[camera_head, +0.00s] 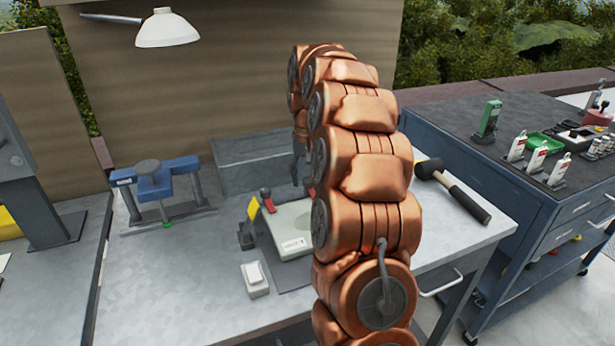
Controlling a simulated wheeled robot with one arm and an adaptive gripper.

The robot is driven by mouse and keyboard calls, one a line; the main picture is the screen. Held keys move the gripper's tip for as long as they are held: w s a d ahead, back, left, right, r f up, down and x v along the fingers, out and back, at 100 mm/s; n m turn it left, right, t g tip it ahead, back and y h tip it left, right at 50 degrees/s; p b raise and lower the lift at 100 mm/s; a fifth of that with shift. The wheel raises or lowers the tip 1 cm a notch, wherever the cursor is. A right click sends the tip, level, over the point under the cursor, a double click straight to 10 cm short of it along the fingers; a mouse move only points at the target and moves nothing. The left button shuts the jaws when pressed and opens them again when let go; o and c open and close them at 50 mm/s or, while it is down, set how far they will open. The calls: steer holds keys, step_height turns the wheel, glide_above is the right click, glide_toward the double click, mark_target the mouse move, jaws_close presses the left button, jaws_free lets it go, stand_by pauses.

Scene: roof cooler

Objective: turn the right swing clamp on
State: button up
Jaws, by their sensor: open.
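A pale block with a label (292,245) sits on a dark plate on the grey workbench. A small clamp with a red tip (266,193) stands at its back left. Another red part (311,191), likely the right swing clamp, shows just left of my arm; most of it is hidden, so its position cannot be told. My copper arm rises across the middle of the view. My gripper (295,168) points down behind the arm, above the back of the block, mostly hidden. It appears open, with nothing seen between its fingers.
A blue vise-like tool (158,182) stands at the bench's back left. A small white switch box (255,279) lies in front. A black mallet (455,190) lies at right. A grey box (250,160) stands behind. A lamp (167,29) hangs above. A dark tool cart (520,215) adjoins the right side.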

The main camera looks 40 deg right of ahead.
mark_target(308, 179)
step_height(308, 179, up, 12)
stand_by(0.9)
stand_by(0.7)
